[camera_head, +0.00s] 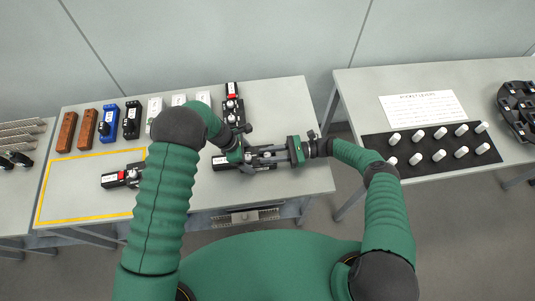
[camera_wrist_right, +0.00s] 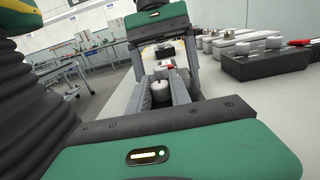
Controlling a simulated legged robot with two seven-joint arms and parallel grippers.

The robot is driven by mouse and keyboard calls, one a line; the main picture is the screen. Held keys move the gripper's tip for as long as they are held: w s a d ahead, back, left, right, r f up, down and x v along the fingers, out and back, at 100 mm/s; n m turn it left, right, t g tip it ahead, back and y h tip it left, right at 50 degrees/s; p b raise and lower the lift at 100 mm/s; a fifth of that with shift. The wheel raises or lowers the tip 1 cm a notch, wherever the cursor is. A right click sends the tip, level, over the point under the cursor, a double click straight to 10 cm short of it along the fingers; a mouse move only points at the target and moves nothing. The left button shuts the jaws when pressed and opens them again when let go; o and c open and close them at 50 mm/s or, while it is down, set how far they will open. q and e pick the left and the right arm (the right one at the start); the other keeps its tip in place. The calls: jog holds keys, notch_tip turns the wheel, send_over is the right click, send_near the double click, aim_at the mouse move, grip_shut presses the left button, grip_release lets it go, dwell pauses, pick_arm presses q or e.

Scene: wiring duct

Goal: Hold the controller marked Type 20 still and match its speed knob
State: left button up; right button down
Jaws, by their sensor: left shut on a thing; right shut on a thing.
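A dark controller (camera_head: 222,162) lies on the middle table between my two grippers; its marking is too small to read. My left gripper (camera_head: 247,157) is shut on it from the left, hiding much of its body. My right gripper (camera_head: 276,155) reaches in from the right and is shut on its knob. In the right wrist view the pale, round-topped knob (camera_wrist_right: 157,89) shows between the fingers. The green body of my left gripper (camera_wrist_right: 157,20) is just beyond. The knob's setting cannot be read.
Another controller with a red part (camera_head: 232,92) stands behind; one more (camera_head: 118,178) lies in the yellow-outlined area (camera_head: 85,216). Brown, blue, black and white blocks line the back. The right table holds a printed sheet (camera_head: 423,107) and a black mat (camera_head: 375,142) with several white cylinders.

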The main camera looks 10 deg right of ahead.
aim_at(268, 154)
jog(key=shift+w+d+f, duration=0.1)
jog(key=shift+d, duration=0.05)
jog(key=c, duration=1.2)
grip_release()
jog(key=shift+o, duration=0.2)
notch_tip(268, 154, up, 10)
jog(key=shift+r, duration=0.1)
pick_arm(q)
jog(key=o, duration=1.6)
